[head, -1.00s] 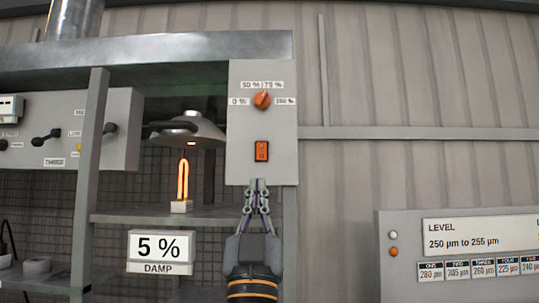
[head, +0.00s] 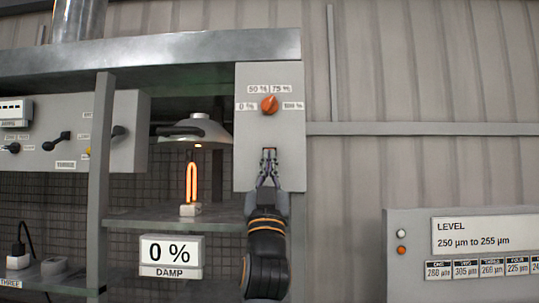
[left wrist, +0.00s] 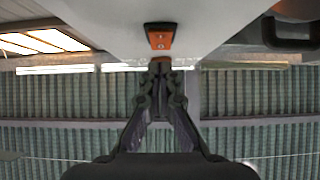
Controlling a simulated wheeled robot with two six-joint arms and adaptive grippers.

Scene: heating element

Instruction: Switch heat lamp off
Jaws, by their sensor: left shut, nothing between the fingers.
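The grey control panel (head: 247,150) carries an orange knob (head: 269,104) with percent labels around it. Below the knob is an orange-red rocker switch (left wrist: 160,36), clear in the left wrist view. In the head view the fingertips of my left gripper (head: 269,153) cover most of the switch. The gripper is shut and empty, its tips at the switch; I cannot tell whether they touch it. They also show just below the switch in the left wrist view (left wrist: 160,64). The heating element (head: 191,182) glows orange under the metal lamp hood (head: 197,130). My right gripper is out of view.
A sign (head: 171,250) reads 0 % DAMP below the shelf (head: 150,220). A grey post (head: 99,180) stands left of the lamp. A panel marked LEVEL (head: 410,270) is at the lower right.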

